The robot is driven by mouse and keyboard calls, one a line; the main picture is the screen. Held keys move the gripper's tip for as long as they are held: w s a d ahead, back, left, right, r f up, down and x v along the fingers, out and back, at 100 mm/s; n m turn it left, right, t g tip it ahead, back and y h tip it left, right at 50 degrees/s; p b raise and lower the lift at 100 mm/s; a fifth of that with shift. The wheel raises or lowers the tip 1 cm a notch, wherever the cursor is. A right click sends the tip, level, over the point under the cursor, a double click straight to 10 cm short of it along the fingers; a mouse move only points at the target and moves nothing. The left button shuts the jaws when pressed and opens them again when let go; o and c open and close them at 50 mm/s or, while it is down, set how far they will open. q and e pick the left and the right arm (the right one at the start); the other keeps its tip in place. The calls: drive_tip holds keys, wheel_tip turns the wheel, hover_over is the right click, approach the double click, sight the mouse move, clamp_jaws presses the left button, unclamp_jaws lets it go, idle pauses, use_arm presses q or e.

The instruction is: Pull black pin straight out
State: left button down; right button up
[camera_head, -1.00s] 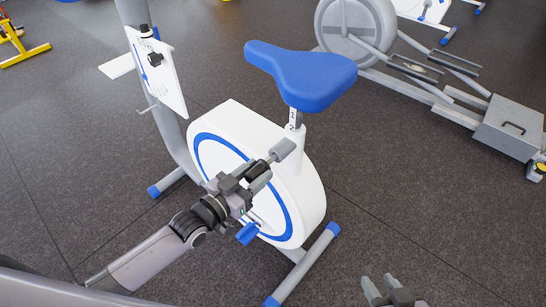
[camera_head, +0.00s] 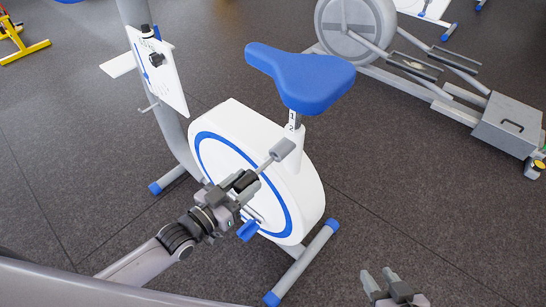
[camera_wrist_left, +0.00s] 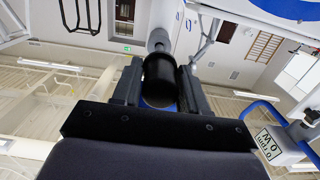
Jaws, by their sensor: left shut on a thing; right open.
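The black pin (camera_head: 248,181) has a dark round knob, and a thin grey rod runs from it up to the grey sleeve (camera_head: 283,149) under the seat. My left gripper (camera_head: 243,183) is shut on the knob, beside the white flywheel housing. In the left wrist view the black pin (camera_wrist_left: 159,80) sits between the two fingers, with its grey shaft beyond it. I cannot tell whether the rod's tip is still inside the sleeve. My right gripper (camera_head: 378,275) is open and empty, low at the right over the floor.
The blue seat (camera_head: 302,77) stands on its post above the sleeve. The white housing (camera_head: 307,190), a blue pedal (camera_head: 247,231) and the rear foot bar (camera_head: 303,266) are close to my left gripper.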

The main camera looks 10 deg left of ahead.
use_arm(q)
drive_tip(key=shift+s, duration=0.1)
drive_tip(key=shift+p+v, duration=0.7)
drive_tip(key=shift+v, duration=0.65)
